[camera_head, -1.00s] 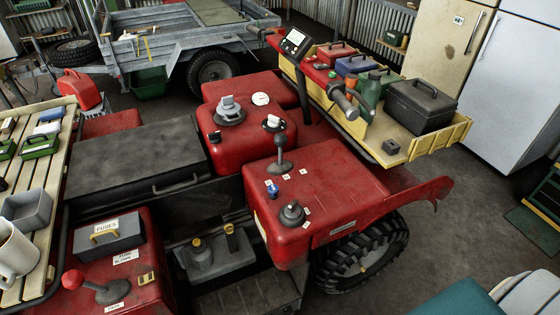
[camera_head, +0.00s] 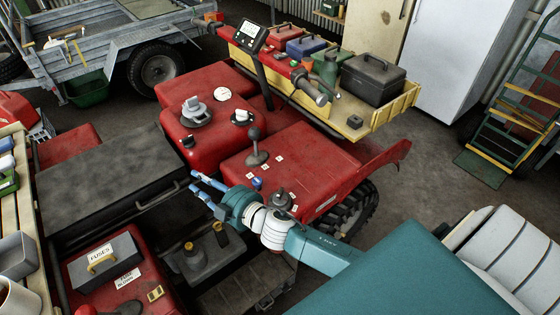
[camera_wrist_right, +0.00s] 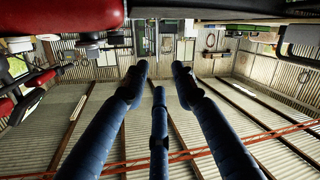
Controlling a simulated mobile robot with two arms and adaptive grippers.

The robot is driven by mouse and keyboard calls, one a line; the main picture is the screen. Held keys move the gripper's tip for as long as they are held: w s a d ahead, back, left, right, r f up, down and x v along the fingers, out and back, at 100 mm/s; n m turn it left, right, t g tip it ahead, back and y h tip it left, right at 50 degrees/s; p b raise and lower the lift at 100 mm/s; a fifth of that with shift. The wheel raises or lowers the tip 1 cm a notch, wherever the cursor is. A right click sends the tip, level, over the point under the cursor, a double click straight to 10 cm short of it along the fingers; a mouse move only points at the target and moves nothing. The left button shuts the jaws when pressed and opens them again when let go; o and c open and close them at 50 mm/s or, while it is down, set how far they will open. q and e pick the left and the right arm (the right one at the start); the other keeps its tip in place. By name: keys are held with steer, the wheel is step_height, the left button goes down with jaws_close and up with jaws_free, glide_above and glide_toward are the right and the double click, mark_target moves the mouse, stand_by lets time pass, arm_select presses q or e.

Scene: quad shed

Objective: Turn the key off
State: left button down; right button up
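I cannot make out for certain which part is the key. A small blue piece (camera_head: 257,183) stands on the red body panel (camera_head: 310,160) of the quad, near a dark round knob (camera_head: 281,199). My left gripper is not in view.
A black lever (camera_head: 257,148) rises from the red panel. A grey cap (camera_head: 196,113) and a white gauge (camera_head: 222,94) are on the back part. A yellow rack (camera_head: 405,106) holds boxes. A fuses box (camera_head: 103,260) stands at lower left.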

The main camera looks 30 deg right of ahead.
steer(key=s+a+r+n+g+y+p, duration=0.1)
steer(key=s+a+r+n+g+y, duration=0.3)
steer(key=a+r+n+g+y, duration=0.55)
steer(key=n+g+h+p, duration=0.1)
steer(key=n+g+h, duration=0.5)
steer(key=h, duration=0.9)
glide_toward(280, 191)
step_height(280, 191, down, 10)
steer(key=b, duration=0.7)
steer(key=shift+w+d+r, duration=0.1)
steer(key=shift+d, duration=0.05)
steer(key=c, duration=0.7)
